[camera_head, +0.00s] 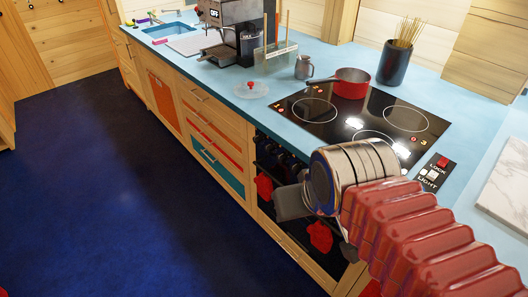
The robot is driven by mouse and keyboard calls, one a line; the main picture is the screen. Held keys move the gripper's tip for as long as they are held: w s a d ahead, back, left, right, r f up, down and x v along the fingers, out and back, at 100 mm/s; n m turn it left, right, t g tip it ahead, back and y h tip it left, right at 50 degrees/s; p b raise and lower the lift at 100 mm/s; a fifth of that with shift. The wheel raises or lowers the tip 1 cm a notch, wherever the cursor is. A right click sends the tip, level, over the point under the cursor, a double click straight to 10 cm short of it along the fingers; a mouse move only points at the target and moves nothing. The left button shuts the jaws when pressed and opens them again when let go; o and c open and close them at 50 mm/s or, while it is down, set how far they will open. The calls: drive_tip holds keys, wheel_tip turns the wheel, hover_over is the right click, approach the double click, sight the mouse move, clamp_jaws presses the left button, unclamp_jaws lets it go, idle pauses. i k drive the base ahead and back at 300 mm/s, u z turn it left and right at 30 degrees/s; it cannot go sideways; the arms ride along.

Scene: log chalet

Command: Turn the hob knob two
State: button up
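The black glass hob (345,118) with pale cooking rings is set into the blue worktop at the right. Below its front edge, a row of dark rounded shapes (279,158) that look like knobs shows on the black front. They are small and dark, and I cannot read any numbers. My arm covers the right part of this front, so other knobs may be hidden. My gripper (291,204) shows as a dark grey shape in front of the black front, below the knob row. Its fingers are not clear, and I cannot tell whether it touches anything.
A red pan (350,84) stands on the hob's back part. Red shapes (264,187) hang on the black front near my gripper. A LOCK and LIGHT switch panel (436,172) lies right of the hob. A coffee machine (228,30) stands further left. The dark blue floor (120,190) is clear.

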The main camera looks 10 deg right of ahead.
sight(269, 147)
drive_tip(key=u, duration=0.65)
drive_tip(key=i, duration=0.5)
drive_tip(key=u, duration=1.6)
